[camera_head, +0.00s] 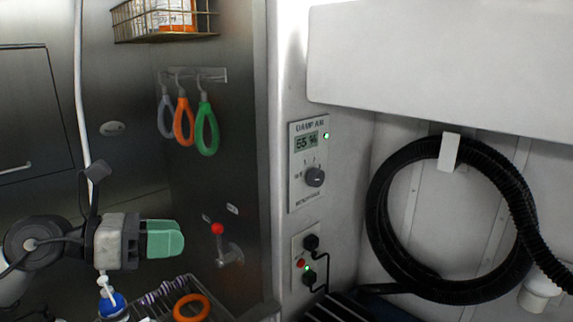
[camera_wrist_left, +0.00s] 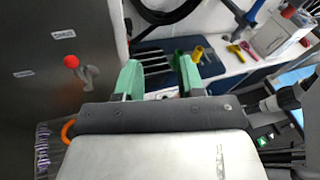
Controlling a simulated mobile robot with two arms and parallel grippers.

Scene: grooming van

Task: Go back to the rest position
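My left gripper (camera_head: 166,240) comes in from the left in the head view, its green fingers pointing right, in front of the metal wall panel. In the left wrist view the two green fingers (camera_wrist_left: 160,78) stand apart with nothing between them. My left gripper is held up, left of the red-knobbed lever (camera_head: 218,229) and above a wire basket.
An orange ring (camera_head: 192,307) and a blue-capped bottle (camera_head: 112,305) are low beneath my left gripper. Coloured loops (camera_head: 206,130) hang on the panel. A control box (camera_head: 309,165) and coiled black hose (camera_head: 385,235) are on the right.

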